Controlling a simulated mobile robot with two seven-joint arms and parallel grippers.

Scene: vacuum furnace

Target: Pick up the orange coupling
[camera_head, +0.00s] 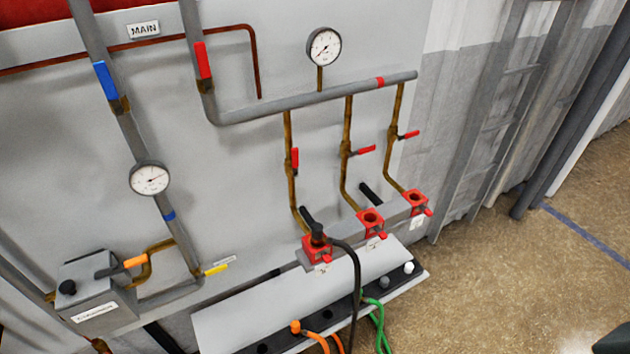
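The orange coupling (295,327) sits at the front of the grey shelf at the bottom of the view, above a black round holder in a row. Orange hoses (318,338) run down beside it and leave the frame at the bottom. No gripper is recognisable in this view, and nothing is seen holding the coupling.
A black coupling (317,235) with a black hose (357,280) is on the left red socket. Two other red sockets (371,221) look empty. Green hoses (377,318) hang right of the orange ones.

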